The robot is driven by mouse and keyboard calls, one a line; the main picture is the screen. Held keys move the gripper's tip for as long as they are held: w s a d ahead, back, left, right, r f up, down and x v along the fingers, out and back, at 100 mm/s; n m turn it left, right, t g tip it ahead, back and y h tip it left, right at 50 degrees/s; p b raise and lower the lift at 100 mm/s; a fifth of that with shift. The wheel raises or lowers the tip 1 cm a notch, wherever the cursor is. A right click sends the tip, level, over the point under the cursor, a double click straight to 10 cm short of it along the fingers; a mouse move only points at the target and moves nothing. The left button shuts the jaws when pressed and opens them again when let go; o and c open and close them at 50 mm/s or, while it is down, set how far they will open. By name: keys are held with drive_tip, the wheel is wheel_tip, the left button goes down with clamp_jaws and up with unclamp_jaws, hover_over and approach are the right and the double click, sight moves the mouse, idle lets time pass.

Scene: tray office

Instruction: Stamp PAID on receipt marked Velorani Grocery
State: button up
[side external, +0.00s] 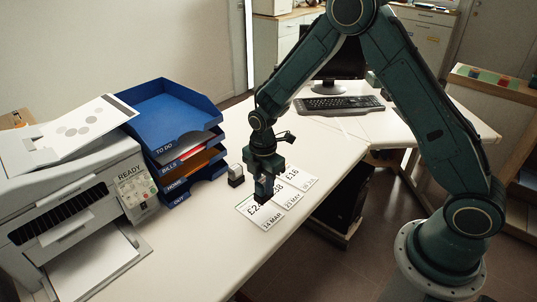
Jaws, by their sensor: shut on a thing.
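Three white receipts lie side by side on the desk: a left receipt (259,219) reading "14 MAR", a middle receipt (290,199) reading "23 MAY", and a right receipt (302,178) reading about "£15". The shop names are too small to read. My gripper (265,181) points down over the left and middle receipts and partly hides them. It is shut on a small dark stamp (262,197), mostly hidden by the fingers; its wording and exact height above the paper cannot be told. Another stamp (236,176), dark with a grey top, stands upright on the desk left of my gripper.
A blue letter-tray stack (180,103) labelled "TO DO", "BILLS", "HOME" and "OUT" stands left of the stamps. A printer (75,185) is at the far left. A keyboard (340,105) lies behind. The desk's front part (195,250) is clear.

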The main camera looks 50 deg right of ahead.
sight(264, 199)
drive_tip(key=shift+f, duration=0.1)
drive_tip(key=shift+f, duration=2.9)
drive_tip(key=shift+f, duration=0.5)
drive_tip(key=shift+r, duration=0.15)
drive_tip(key=shift+r, duration=3.35)
